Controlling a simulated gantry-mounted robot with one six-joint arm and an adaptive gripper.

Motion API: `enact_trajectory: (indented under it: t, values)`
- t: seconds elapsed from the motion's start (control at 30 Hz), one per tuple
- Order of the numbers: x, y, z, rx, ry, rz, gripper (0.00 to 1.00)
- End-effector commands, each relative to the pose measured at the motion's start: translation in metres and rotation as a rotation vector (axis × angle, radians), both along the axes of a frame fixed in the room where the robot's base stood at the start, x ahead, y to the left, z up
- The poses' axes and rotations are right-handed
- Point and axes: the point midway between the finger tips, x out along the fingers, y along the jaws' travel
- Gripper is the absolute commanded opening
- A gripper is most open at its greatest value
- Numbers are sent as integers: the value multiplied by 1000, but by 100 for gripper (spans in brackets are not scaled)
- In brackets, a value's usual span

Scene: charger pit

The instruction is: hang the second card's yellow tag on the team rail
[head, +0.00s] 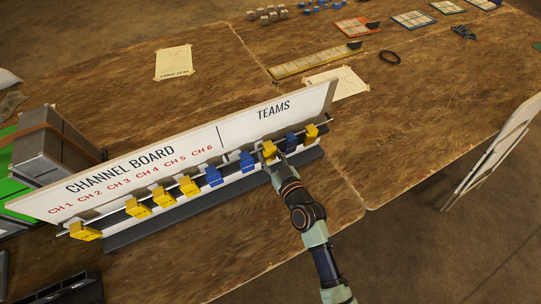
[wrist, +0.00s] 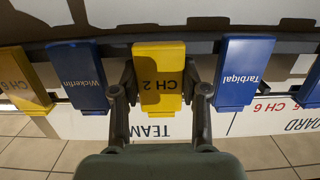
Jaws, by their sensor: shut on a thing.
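The channel board (head: 228,122) stands on the wooden table with its TEAMS part at the right. My gripper (head: 270,157) is at the TEAMS part, shut on a yellow tag marked CH 2 (wrist: 158,80). This tag is level with the rail (wrist: 115,40), between the blue Wickerfin tag (wrist: 80,78) and the blue Tarbigal tag (wrist: 243,72). Its top overlaps the rail; whether it hooks over it is hidden. A yellow CH 6 tag (wrist: 22,82) hangs beyond Wickerfin. Under the channel labels hang several yellow tags (head: 138,207) and a blue tag (head: 213,175).
One paper card (head: 174,62) lies behind the board, another (head: 350,82) near its right end; their writing is too small to read. Farther back are a yellow strip (head: 315,62), a black ring (head: 389,57) and several small blocks. The table right of the board is clear.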

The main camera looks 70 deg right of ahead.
Motion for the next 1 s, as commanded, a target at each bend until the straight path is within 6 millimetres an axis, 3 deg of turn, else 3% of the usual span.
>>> enact_trajectory:
  t: [0.1, 0.13, 0.3, 0.67, 1.0]
  values:
    - [0, 0, 0, 0, 0, 0, 13]
    - [0, 0, 0, 0, 0, 0, 45]
    - [0, 0, 0, 0, 0, 0, 73]
    - [-4, 3, 0, 1, 1, 0, 73]
    - [-58, 55, 8, 4, 2, -2, 73]
